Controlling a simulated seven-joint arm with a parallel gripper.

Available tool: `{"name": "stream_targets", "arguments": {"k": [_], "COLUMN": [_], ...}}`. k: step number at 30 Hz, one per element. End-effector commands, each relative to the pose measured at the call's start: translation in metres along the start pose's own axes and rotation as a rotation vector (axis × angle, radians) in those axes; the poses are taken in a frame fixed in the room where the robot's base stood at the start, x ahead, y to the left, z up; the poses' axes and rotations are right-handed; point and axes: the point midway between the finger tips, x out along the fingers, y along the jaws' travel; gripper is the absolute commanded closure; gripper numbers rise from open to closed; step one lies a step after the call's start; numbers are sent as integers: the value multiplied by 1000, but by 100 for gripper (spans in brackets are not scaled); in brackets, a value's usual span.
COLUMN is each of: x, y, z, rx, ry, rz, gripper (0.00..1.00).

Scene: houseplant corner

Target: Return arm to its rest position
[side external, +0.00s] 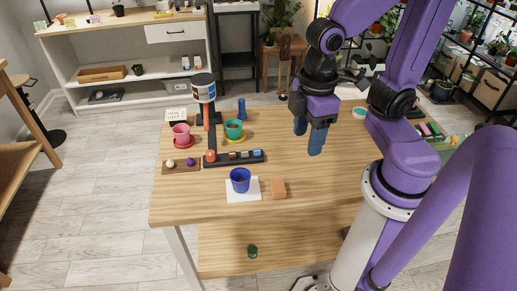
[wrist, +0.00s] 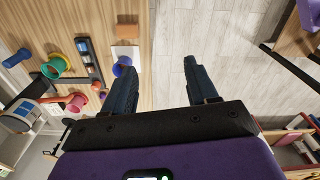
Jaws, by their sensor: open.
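My purple arm holds my gripper (side external: 308,138) above the right part of the wooden table (side external: 335,180), with the blue fingers pointing down. In the wrist view the two fingers (wrist: 158,85) are spread apart with nothing between them. My gripper is open and clear of the objects, to the right of and behind the blue pot (side external: 240,180). The blue pot stands on a white square (side external: 253,193) near the table's front. It also shows in the wrist view (wrist: 122,67).
An orange-brown block (side external: 278,188) lies beside the white square. A pink pot (side external: 181,133), a green pot (side external: 234,130), a black tray (side external: 240,157) and a small board (side external: 178,167) stand at the left. The table's middle right is clear.

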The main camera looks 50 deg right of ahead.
Motion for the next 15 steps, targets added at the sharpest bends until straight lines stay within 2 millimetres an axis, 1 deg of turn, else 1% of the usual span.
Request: {"name": "stream_targets", "arguments": {"k": [1, 3, 6, 9, 15], "x": [0, 1, 2, 2, 3], "y": [-6, -12, -18, -20, -20], "z": [11, 22, 32, 37, 38], "rx": [-33, -69, -103, -120, -122], "ry": [3, 3, 4, 4, 3], "rz": [-1, -2, -3, -3, -3], "gripper": [42, 42, 42, 42, 42]}}
